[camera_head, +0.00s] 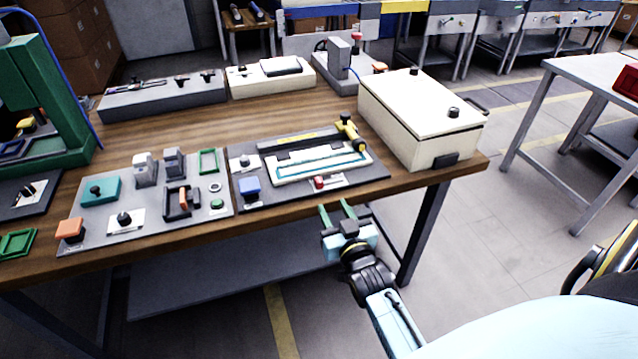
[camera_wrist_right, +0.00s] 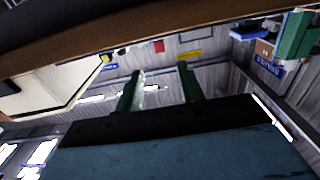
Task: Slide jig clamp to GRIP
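A dark jig panel (camera_head: 375,178) lies on the wooden bench, left of the cream box. It carries a pale frame (camera_head: 285,177) with a blue-edged slot and a black bar with a yellow strip behind it. A red knob (camera_head: 319,182) sits on a small white plate at the panel's front edge; it may be the clamp slider, but its lettering is too small to read. My right gripper (camera_head: 336,211) is in front of the bench edge, below the red knob and apart from it. Its green fingers are spread and empty, also in the right wrist view (camera_wrist_right: 159,88). My left gripper is out of view.
A cream box (camera_head: 410,115) with black knobs stands right of the panel. A yellow-and-black tool (camera_head: 350,130) stands at the panel's back right. Left are a grey control panel (camera_head: 150,228) and a green press (camera_head: 50,100). Open floor lies right of the bench.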

